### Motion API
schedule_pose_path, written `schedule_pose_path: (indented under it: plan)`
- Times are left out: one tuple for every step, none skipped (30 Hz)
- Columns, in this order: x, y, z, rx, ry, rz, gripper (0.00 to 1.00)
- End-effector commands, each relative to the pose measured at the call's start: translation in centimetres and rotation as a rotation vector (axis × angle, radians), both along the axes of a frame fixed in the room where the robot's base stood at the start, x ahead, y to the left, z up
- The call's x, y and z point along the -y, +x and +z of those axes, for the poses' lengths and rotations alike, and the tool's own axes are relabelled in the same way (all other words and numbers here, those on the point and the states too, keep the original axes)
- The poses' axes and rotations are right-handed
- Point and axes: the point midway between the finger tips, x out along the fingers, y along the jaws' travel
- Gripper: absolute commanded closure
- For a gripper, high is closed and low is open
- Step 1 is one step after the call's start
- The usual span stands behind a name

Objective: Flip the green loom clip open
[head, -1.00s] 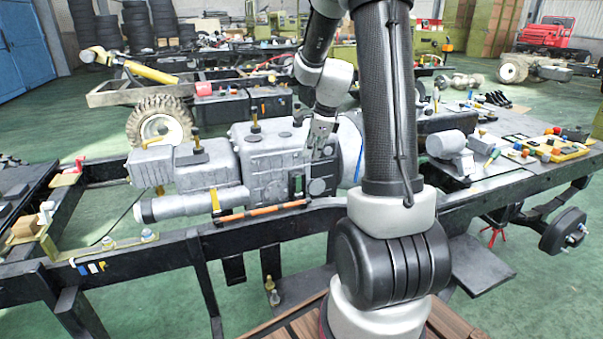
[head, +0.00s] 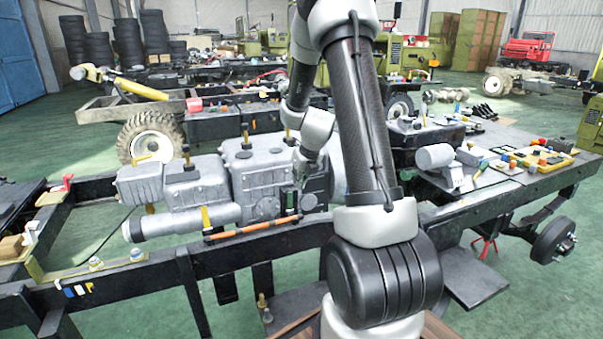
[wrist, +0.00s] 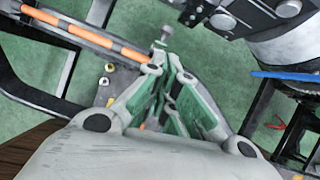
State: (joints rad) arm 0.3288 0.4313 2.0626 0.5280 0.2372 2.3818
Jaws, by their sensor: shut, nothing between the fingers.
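The orange loom (wrist: 92,35) runs across the upper left there. I cannot make out the green clip against the green floor.
The grey engine block (head: 255,180) sits in the black chassis frame (head: 150,268). A yellow upright clip (head: 206,219) stands at the loom's left end. A bench with loose parts (head: 500,165) lies to the right. A blue strip (wrist: 285,75) shows at right in the wrist view.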

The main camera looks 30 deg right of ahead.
Motion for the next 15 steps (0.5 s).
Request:
schedule_pose_path:
  plan:
    - [0.0,0.4,-1.1,-0.004,0.002,0.0,1.0]
    - [0.0,0.7,-1.7,-0.003,0.001,0.0,1.0]
    - [0.1,1.1,-2.4,-0.003,0.002,0.0,1.0]
    - [0.1,1.3,-2.9,-0.004,0.001,0.001,1.0]
    - [0.1,1.7,-3.2,-0.002,0.001,0.001,1.0]
    - [0.1,2.3,-3.6,-0.002,0.001,0.001,1.0]
    - [0.1,2.6,-3.9,-0.002,0.0,0.002,1.0]
    - [0.1,2.9,-4.1,-0.001,0.0,0.002,1.0]
    - [0.2,3.3,-4.4,-0.002,0.0,0.002,1.0]
    - [0.2,3.5,-4.6,-0.002,0.0,0.002,1.0]
    - [0.2,3.7,-4.7,-0.001,0.0,0.002,1.0]
    - [0.2,4.0,-4.9,-0.001,0.0,0.003,1.0]
    - [0.2,4.1,-5.0,0.0,0.0,0.003,1.0]
    - [0.2,4.2,-5.1,-0.001,0.0,0.003,1.0]
    - [0.2,4.3,-5.2,-0.001,0.0,0.003,1.0]
